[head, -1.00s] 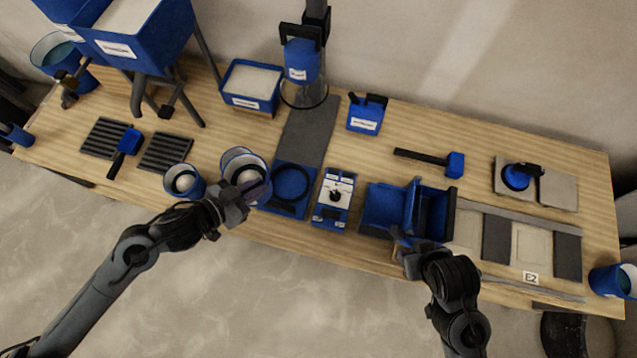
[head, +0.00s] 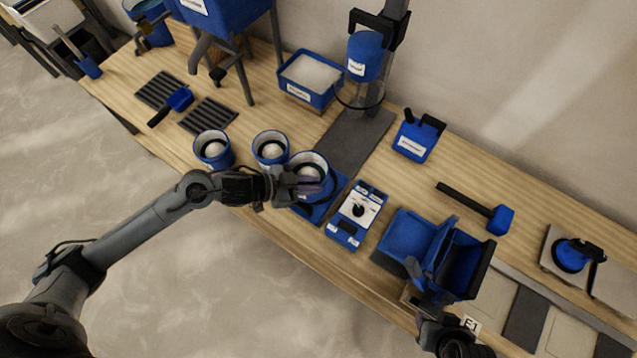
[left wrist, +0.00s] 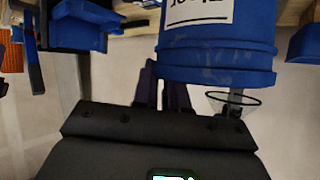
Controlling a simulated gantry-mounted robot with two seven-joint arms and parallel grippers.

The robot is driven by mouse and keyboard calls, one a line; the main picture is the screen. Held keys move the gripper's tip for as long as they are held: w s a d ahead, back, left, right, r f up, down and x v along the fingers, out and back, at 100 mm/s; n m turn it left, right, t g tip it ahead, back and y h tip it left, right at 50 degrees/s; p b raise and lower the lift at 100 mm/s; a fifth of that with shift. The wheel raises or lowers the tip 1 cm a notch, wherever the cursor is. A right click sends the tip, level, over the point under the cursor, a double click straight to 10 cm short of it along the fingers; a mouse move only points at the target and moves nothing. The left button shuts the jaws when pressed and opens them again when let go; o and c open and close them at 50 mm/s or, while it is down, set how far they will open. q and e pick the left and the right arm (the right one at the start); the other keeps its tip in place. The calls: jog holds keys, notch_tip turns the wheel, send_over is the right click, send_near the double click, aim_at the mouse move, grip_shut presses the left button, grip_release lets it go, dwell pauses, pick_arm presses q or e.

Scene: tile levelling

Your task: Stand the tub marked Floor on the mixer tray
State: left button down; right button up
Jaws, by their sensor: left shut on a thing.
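My left gripper (head: 300,187) is shut on a blue tub (head: 312,168) with pale contents, at its near side. The tub is upright over the blue mixer tray (head: 322,211). I cannot tell if its base touches the tray, whose ring is hidden. In the left wrist view a blue tub (left wrist: 217,55) fills the top middle beside the fingers. Its white label is cut off by the frame, so I cannot read it for sure. My right gripper (head: 425,300) is low by the blue open box, its fingers unclear.
Two similar tubs stand to the left, one (head: 213,150) farther and one (head: 270,149) close beside the held tub. A control box (head: 357,213) stands right of the tray. A blue open box (head: 408,234) is farther right. The mixer canister (head: 366,56) hangs behind.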

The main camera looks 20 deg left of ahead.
pick_arm(q)
jog(key=w+f, duration=0.1)
jog(key=w, duration=0.2)
jog(key=w+f+b, duration=0.1)
jog(key=shift+w+d+f, duration=0.2)
jog(key=shift+w+f, duration=0.1)
jog(key=shift+w, duration=0.05)
jog(key=shift+f+b, duration=0.9)
jog(key=shift+f, duration=1.1)
jog(key=c, duration=1.2)
grip_release()
jog(key=shift+f, duration=0.1)
jog(key=shift+o, duration=0.2)
jog(key=shift+s+a, duration=0.1)
